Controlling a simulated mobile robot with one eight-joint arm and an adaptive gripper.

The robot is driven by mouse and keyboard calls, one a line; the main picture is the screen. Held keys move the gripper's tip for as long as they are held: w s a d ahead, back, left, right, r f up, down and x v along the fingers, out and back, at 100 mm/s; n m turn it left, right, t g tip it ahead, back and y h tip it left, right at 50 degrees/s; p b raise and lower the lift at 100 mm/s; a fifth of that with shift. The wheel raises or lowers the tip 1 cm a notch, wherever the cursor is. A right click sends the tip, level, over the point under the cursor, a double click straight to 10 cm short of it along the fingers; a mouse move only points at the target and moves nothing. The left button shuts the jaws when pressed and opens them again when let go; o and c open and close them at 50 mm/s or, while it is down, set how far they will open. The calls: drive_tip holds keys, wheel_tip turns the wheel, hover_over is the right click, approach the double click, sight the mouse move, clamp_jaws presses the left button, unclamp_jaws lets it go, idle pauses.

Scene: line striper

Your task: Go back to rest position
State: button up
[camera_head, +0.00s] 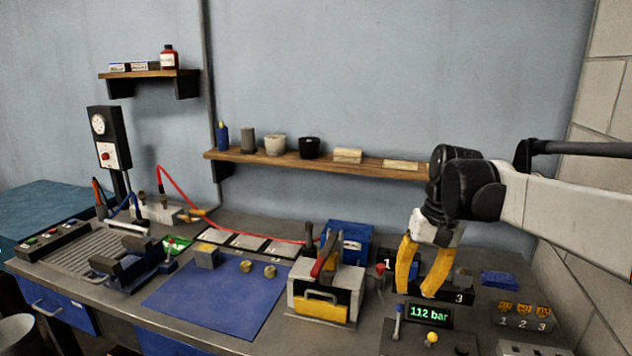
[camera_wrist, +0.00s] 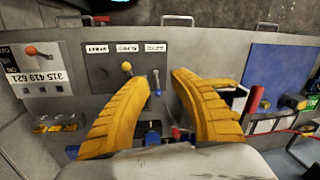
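My gripper (camera_head: 417,283) has two yellow fingers and hangs pointing down over the right part of the workbench, in front of the numbered black rack (camera_head: 458,297). Its fingers are apart, and nothing shows between them. In the wrist view my gripper (camera_wrist: 160,84) also appears open and empty, with the bench and its control panel (camera_wrist: 112,66) beyond the fingers. I cannot tell the exact height of the fingertips above the bench.
Left of my gripper stand a yellow-and-grey box with a red lever (camera_head: 322,296) and a blue bin (camera_head: 345,240). A display reading 112 bar (camera_head: 429,313) is below it. A wall shelf (camera_head: 310,160) runs behind. The blue mat (camera_head: 218,297) has free room.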

drive_tip(key=s+f+t+h, duration=0.1)
drive_tip(key=s+f+t, duration=0.1)
drive_tip(key=s, duration=0.7)
drive_tip(key=s+a+f+n+t, duration=0.1)
drive_tip(key=s+f+t, duration=0.2)
drive_tip(key=s, duration=0.6)
drive_tip(key=shift+a+f+t+h, duration=0.15)
drive_tip(key=shift+f+t+h, duration=0.2)
drive_tip(key=shift+t, duration=0.75)
